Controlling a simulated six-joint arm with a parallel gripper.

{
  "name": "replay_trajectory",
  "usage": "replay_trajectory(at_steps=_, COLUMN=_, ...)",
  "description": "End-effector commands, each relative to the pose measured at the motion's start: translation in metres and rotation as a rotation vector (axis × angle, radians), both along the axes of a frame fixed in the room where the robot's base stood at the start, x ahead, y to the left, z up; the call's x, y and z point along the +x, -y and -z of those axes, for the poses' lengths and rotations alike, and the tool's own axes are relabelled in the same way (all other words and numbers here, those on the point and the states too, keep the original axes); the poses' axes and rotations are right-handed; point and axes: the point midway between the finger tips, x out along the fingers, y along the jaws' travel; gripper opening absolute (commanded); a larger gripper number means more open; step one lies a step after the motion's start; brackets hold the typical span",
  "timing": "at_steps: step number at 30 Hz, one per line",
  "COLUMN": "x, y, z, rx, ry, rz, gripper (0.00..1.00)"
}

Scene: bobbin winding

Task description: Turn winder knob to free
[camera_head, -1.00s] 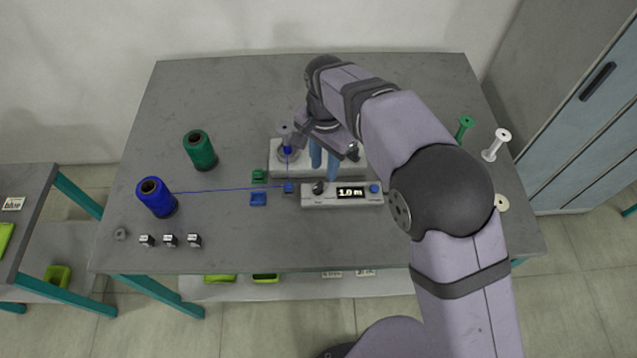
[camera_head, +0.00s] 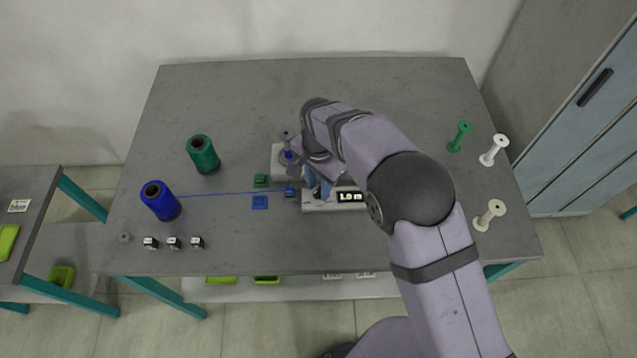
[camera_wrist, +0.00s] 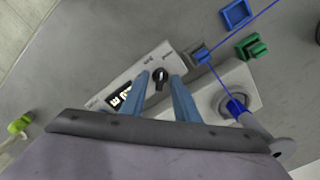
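The winder's white control box (camera_head: 320,205) sits at the middle of the table, with a lit display (camera_head: 350,197) reading 1.0 m. Its black knob (camera_wrist: 161,76) shows in the wrist view between my fingertips. My gripper (camera_wrist: 160,80) is open, with one blue finger on each side of the knob and a visible gap. In the head view my gripper (camera_head: 318,186) is over the left end of the box and hides the knob. The winder base (camera_head: 281,157) behind holds a bobbin with blue thread (camera_wrist: 236,107). The knob's label is too small to read.
A blue thread runs from the blue spool (camera_head: 160,201) to the winder, past a blue block (camera_head: 291,192). A green spool (camera_head: 203,155) stands behind. Small blue and green holders (camera_head: 260,202) lie left of the box.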

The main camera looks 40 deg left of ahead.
Motion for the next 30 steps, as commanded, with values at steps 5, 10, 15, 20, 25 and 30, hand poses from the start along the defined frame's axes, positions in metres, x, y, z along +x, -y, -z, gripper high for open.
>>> replay_trajectory(at_steps=5, x=0.0, y=0.0, z=0.0033, rx=0.0, ry=0.0, rz=0.0, gripper=0.28)
replay_trajectory(at_steps=10, x=0.0, y=0.0, z=0.0032, rx=0.0, ry=0.0, rz=0.0, gripper=0.23)
replay_trajectory(at_steps=15, x=0.0001, y=0.0001, z=0.003, rx=0.0, ry=0.0, rz=0.0, gripper=0.0)
replay_trajectory(at_steps=20, x=0.0001, y=0.0001, z=0.0029, rx=0.0, ry=0.0, rz=-0.003, gripper=0.0)
replay_trajectory(at_steps=25, x=0.0002, y=0.0, z=0.0028, rx=0.0, ry=0.0, rz=-0.032, gripper=0.0)
replay_trajectory(at_steps=30, x=0.0003, y=-0.0002, z=0.0028, rx=0.0, ry=0.0, rz=-0.105, gripper=0.0)
